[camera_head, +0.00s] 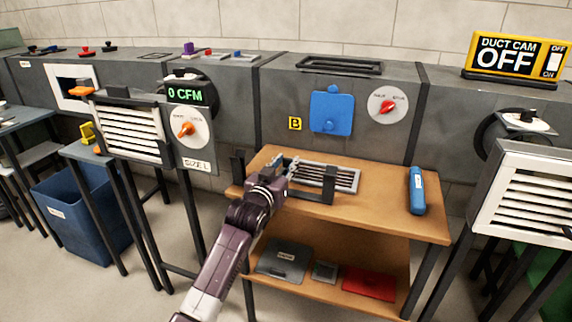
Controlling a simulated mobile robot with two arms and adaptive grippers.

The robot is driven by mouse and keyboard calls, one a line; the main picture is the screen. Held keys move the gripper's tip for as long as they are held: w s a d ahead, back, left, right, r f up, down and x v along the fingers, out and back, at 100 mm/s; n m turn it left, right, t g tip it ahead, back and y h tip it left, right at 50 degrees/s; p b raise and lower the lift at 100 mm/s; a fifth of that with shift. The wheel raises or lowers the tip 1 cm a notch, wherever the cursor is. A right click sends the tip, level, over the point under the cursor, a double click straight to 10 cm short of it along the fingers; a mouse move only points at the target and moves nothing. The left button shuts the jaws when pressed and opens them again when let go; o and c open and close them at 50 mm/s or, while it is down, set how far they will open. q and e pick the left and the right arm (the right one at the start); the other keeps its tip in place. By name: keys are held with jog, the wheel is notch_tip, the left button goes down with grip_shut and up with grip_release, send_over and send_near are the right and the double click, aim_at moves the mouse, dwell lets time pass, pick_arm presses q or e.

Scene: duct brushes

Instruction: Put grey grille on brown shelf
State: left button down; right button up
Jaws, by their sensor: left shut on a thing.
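A grey slatted grille (343,177) lies low over the upper board of the brown shelf (385,212), near the middle of the picture. I cannot tell whether it rests on the board or is held just above it. My left gripper (284,173) is shut on the grille's left end. Dark upright brackets stand by it, one in front of the grille (329,186) and one at the board's left edge (238,167). The brown shelf also has a lower board (330,290). My right gripper is not in view.
A blue cylinder tool (417,190) lies on the upper board's right side. Grey plates (284,259) and a red one (369,283) lie on the lower board. Louvred grilles on the duct stand at left (130,130) and right (530,200). A blue bin (80,215) stands at left.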

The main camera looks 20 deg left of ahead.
pick_arm(q)
jog(key=shift+f, duration=0.1)
jog(key=c, duration=1.6)
grip_release()
